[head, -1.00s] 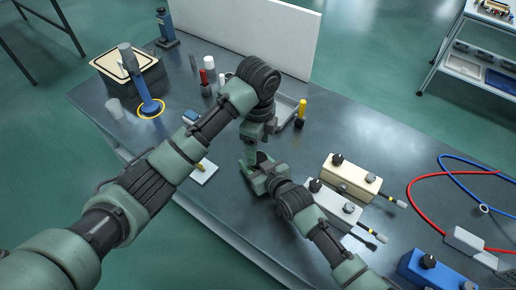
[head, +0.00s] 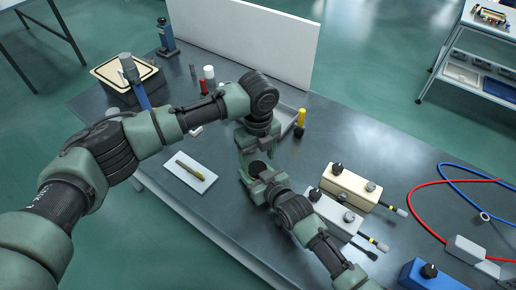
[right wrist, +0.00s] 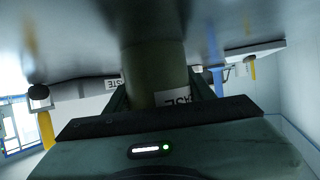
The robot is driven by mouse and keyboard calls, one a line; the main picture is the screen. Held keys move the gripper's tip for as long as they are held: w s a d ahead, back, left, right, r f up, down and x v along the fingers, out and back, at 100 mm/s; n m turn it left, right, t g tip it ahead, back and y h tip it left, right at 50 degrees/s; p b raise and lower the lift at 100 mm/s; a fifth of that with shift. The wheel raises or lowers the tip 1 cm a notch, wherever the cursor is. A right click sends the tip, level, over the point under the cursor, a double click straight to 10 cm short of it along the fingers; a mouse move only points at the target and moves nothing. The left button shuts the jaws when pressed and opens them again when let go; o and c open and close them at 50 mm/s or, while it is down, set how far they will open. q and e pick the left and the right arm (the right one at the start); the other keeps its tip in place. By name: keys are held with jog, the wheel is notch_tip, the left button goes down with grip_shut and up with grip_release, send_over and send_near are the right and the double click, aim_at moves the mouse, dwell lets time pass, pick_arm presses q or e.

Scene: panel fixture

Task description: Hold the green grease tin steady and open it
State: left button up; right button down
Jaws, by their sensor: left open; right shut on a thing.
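The green grease tin (right wrist: 157,72) stands between the fingers of my right gripper (right wrist: 158,102) in the right wrist view. Part of its white label shows, with the end of a word. The fingers are shut on the tin's sides. In the head view my right gripper (head: 262,176) reaches in from the lower right, and the tin's dark round top (head: 258,167) shows small there. My left gripper (head: 251,146) is open, pointing down just above and beside the tin. Its fingers partly hide the tin. I cannot tell whether the lid is on.
A cream box (head: 350,184) and a pale grey box (head: 333,212) with knobs stand close to the right. A yellow-handled tool (head: 301,119) stands behind. A white panel (head: 245,40) rises at the back.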

aim_at(258, 168)
pick_arm(q)
jog(key=shift+f, duration=1.65)
grip_shut()
jog(key=n, duration=0.3)
jog(key=shift+d, duration=0.1)
jog(key=n, duration=0.3)
jog(key=shift+r+n, duration=0.1)
jog(key=shift+n, duration=0.3)
jog(key=shift+o, duration=0.3)
grip_release()
